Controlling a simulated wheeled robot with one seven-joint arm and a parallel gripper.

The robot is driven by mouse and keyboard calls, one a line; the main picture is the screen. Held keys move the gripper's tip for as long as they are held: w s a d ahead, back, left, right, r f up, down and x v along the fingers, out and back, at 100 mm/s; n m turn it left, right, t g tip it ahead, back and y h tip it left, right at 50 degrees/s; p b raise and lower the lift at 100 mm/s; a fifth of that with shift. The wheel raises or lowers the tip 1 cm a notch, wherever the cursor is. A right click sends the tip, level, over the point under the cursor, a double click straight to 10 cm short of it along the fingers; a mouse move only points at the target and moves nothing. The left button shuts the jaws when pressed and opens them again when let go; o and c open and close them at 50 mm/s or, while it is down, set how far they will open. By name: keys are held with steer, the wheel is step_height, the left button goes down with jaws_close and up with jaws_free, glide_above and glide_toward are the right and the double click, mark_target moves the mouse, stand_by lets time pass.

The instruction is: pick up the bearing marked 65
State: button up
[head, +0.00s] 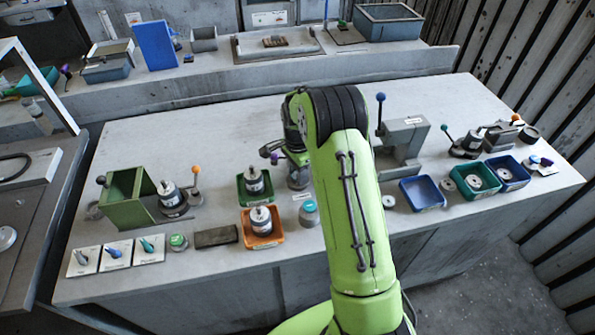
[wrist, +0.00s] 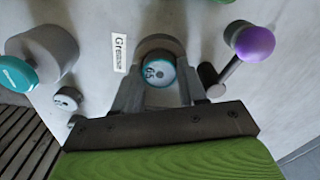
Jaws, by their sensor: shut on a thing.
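In the wrist view a small round bearing (wrist: 157,72) with a teal ring and a pale face shows a mark that looks like 65, turned sideways. My gripper (wrist: 159,84) is shut on it, with one finger on each side. A grey round form shows just behind the bearing; I cannot tell whether the bearing touches it or is clear of it. In the head view my green arm reaches over the bench and hides most of the gripper and the bearing.
A lever with a purple knob (wrist: 253,42) stands close right of the gripper in the wrist view. A Grease label (wrist: 119,53) and a grey pot with teal lid (wrist: 38,62) are left. Green (head: 243,200) and orange (head: 249,240) trays holding parts stand left of my arm.

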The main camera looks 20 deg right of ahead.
steer(key=shift+r+p, duration=1.9)
steer(key=shift+r, duration=1.05)
